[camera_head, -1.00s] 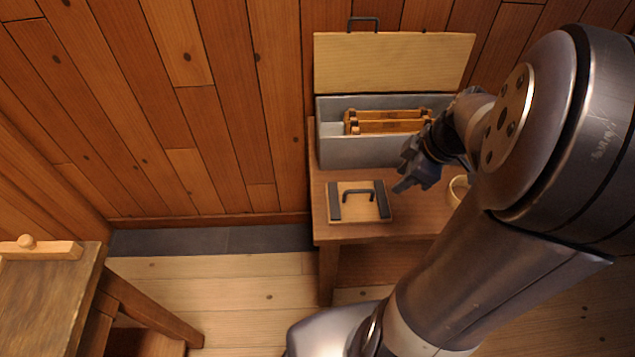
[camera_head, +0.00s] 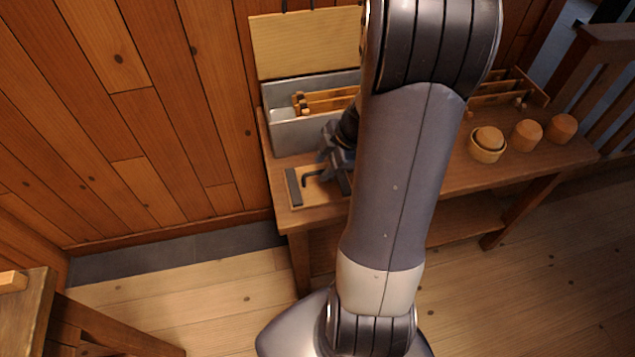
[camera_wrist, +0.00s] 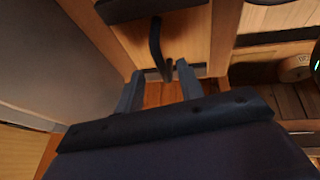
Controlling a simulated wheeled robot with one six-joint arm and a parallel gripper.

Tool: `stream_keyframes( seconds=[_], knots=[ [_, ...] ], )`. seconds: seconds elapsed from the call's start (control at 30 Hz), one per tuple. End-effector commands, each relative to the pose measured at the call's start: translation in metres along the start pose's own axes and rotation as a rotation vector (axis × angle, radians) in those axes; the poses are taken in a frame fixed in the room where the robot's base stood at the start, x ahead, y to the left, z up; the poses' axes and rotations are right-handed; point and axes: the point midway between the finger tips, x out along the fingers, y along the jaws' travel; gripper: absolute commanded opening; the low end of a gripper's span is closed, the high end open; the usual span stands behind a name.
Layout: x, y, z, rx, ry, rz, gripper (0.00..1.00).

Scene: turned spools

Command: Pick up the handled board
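The handled board (camera_head: 320,195) lies flat near the left end of the wooden table, a light wood panel with dark end strips. Its dark bar handle (camera_head: 309,178) stands up from it; my arm and gripper hide part of the right side. My gripper (camera_head: 336,167) is just above and behind the board's right part. In the wrist view, the fingers of my gripper (camera_wrist: 161,79) are apart, with the handle (camera_wrist: 156,42) reaching toward the gap between their tips. The board (camera_wrist: 190,35) fills the top middle there. Nothing appears held.
A grey open box (camera_head: 295,136) holding wooden pieces stands behind the board, its wooden lid (camera_head: 300,45) raised. Several round wooden pots, including one (camera_head: 526,135), and a divided rack (camera_head: 522,88) are on the right. Another table (camera_head: 25,315) stands at lower left.

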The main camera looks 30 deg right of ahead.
Motion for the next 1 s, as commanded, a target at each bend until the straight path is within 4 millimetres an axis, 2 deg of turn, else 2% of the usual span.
stream_keyframes(
  seconds=[0.1, 0.23, 0.57, 1.0],
  knots=[
    [0.019, -0.004, -0.001, 0.001, 0.002, -0.006, 0.36],
    [0.033, -0.003, 0.0, 0.0, 0.001, -0.004, 0.36],
    [0.038, -0.003, 0.0, 0.0, -0.001, -0.001, 0.35],
    [0.038, -0.003, 0.0, 0.0, -0.001, -0.001, 0.0]
  ],
)
